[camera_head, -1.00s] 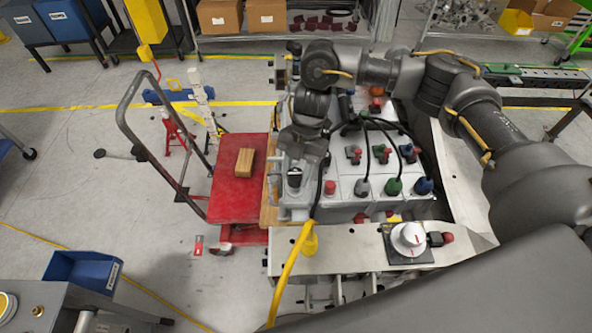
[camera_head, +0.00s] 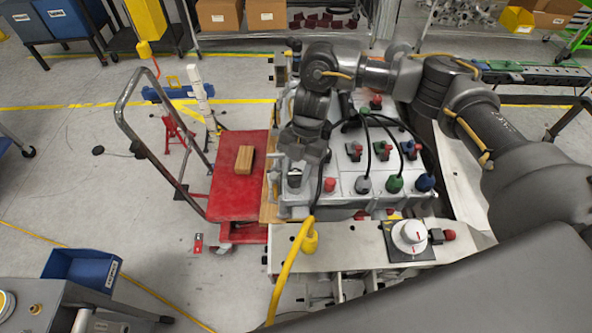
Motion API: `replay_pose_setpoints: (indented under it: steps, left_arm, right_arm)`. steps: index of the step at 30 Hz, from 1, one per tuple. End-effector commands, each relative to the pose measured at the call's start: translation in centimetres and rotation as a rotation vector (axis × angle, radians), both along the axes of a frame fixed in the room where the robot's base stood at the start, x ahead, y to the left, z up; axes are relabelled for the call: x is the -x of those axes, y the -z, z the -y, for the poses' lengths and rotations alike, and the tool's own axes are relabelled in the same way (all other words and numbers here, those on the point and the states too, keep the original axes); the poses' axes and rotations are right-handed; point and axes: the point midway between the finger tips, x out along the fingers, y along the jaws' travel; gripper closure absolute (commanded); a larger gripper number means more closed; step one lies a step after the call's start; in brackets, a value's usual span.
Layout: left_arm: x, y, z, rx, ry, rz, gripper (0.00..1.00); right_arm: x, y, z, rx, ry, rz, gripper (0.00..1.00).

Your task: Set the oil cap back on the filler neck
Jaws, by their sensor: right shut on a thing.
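My right gripper (camera_head: 298,166) comes in from the right over the left side of the grey chassis block and points down. It is shut on a small dark thing with a pale lower part, which I take to be the oil cap (camera_head: 294,179). The cap shows just below the fingers, at the block's front left corner. The filler neck is not clearly visible; the gripper and cap cover that spot. I cannot tell whether the cap touches the neck. My left gripper is not in view.
Black cables and coloured plugs (camera_head: 394,184) crowd the block right of the gripper. A yellow hose (camera_head: 289,275) runs up to its front. A white dial (camera_head: 410,236) sits on the front beam. A red cart (camera_head: 238,195) with a wooden block (camera_head: 244,159) stands left.

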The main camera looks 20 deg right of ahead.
Motion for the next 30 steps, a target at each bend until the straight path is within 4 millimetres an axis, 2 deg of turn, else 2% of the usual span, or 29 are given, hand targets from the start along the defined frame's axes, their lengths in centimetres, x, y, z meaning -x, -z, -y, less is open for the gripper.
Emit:
replay_pose_setpoints:
  steps: [4,30]
  left_arm:
    - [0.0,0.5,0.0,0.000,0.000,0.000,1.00]
    - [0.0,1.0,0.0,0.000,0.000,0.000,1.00]
  right_arm:
    - [0.0,0.6,0.0,0.000,0.000,0.000,0.95]
    - [0.0,1.5,0.0,0.000,0.000,0.000,0.95]
